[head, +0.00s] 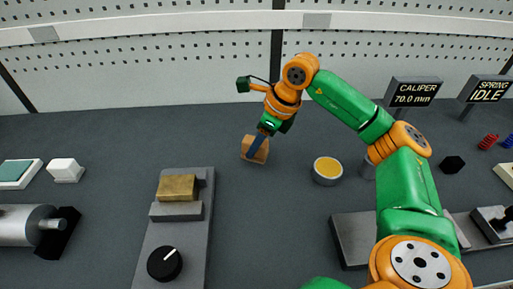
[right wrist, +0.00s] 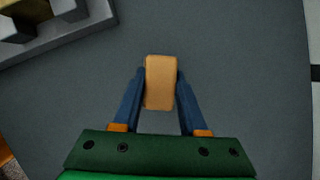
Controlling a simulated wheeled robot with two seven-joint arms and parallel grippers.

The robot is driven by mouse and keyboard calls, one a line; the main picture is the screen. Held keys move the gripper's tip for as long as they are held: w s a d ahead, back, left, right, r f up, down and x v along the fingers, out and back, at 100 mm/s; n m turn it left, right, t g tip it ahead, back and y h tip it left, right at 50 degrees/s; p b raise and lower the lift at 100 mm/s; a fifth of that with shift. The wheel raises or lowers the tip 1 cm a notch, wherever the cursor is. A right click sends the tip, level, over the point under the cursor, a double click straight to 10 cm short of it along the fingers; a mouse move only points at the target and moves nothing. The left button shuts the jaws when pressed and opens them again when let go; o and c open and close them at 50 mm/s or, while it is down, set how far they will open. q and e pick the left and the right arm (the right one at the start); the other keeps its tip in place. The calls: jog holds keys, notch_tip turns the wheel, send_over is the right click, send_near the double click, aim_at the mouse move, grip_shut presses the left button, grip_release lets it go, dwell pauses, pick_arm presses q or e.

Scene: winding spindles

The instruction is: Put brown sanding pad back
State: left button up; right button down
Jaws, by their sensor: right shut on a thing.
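The brown sanding pad (head: 252,150) is a small tan-brown block at the middle of the dark table in the head view. My right gripper (head: 257,146) is shut on it, with its blue fingers coming down from above. In the right wrist view the pad (right wrist: 160,83) sits between the two blue fingertips of my right gripper (right wrist: 160,88), its long side pointing away from the palm. I cannot tell whether the pad touches the table. My left gripper is not in view.
Left of the pad stands a grey fixture (head: 143,262) with a brass block (head: 177,187) and a black knob (head: 164,263). A round tin with yellow contents (head: 327,170) is to the right. A white cube (head: 66,170) lies far left. A pegboard wall (head: 150,65) closes the back.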

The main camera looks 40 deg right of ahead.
jog(key=shift+f, duration=1.15)
jog(key=shift+f, duration=0.2)
jog(key=shift+c, duration=2.2)
grip_release()
jog(key=p+v, duration=0.1)
jog(key=v, duration=1.1)
jog(key=shift+r, duration=0.3)
